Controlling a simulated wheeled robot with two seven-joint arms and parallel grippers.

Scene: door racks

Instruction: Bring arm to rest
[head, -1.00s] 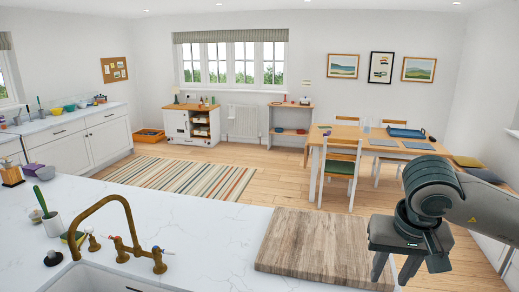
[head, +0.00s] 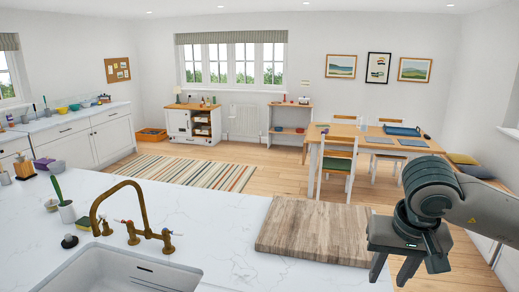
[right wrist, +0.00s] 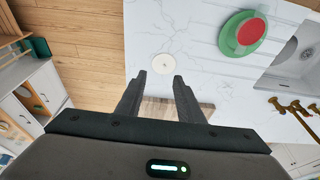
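My right gripper (head: 395,268) is at the lower right of the head view, just right of the wooden board, with its fingers pointing down. In the right wrist view its two fingers (right wrist: 160,80) are apart, with nothing held between them. A small white round thing (right wrist: 164,63) lies on the white counter just beyond the fingertips. My left arm and gripper do not show in either view.
A wooden board (head: 315,232) lies on the white marble counter (head: 215,207), near a brass tap (head: 134,205) and a sink (head: 115,272). The right wrist view shows a green dish with a red middle (right wrist: 245,32). Behind stand a dining table (head: 350,135) and chairs.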

